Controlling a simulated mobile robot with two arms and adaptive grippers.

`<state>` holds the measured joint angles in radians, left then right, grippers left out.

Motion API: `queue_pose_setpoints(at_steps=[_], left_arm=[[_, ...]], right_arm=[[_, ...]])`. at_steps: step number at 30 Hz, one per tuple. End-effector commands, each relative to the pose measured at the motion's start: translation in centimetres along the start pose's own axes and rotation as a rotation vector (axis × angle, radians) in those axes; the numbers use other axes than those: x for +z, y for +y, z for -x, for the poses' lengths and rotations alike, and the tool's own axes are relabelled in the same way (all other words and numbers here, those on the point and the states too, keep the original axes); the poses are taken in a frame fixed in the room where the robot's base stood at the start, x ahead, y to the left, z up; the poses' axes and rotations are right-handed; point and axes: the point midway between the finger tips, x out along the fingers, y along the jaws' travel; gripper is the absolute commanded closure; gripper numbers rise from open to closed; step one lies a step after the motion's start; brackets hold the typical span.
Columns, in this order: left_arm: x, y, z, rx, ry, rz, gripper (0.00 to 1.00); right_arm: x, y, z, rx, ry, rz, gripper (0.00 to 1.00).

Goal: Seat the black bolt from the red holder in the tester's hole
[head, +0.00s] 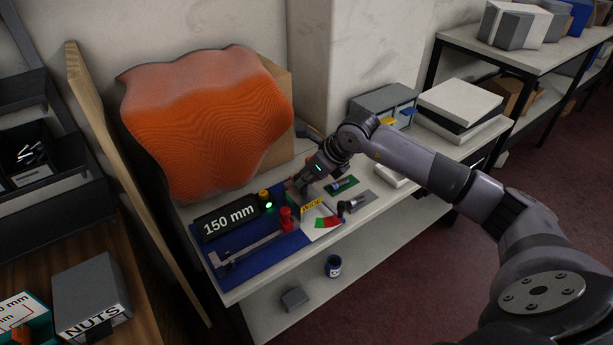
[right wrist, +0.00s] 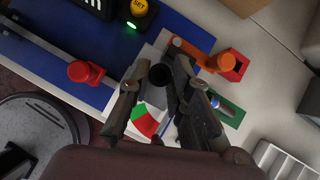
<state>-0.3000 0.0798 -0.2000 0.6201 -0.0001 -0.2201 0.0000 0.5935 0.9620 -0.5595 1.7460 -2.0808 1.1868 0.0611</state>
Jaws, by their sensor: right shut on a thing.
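My right gripper (head: 300,188) is over the tester at the back of the blue board. In the right wrist view its fingers (right wrist: 160,88) are closed on a dark round thing, seen end on, which I take to be the black bolt (right wrist: 156,97). The red holder (right wrist: 231,65) stands beside the fingers, to their upper right. The tester (head: 327,221), with a red and green scale, lies just in front of the gripper; the scale also shows in the right wrist view (right wrist: 146,122). Its hole is hidden behind the fingers. My left gripper is not in view.
A red clamp (head: 286,219) on a metal rail and a black 150 mm display (head: 229,219) are left of the gripper. A green mat (head: 343,186) with a tool lies to the right. A large orange sheet (head: 205,115) stands behind. A grey drawer unit (head: 383,101) is farther back.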

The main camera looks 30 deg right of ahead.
Motion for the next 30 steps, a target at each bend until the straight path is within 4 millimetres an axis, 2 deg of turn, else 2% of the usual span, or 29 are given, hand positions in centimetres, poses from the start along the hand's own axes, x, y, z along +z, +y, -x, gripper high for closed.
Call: queue_pose_setpoints(at_steps=[30], left_arm=[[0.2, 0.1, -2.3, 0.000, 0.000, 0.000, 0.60]], right_arm=[[-1.5, 0.0, -2.2, -0.001, 0.000, 0.000, 1.00]])
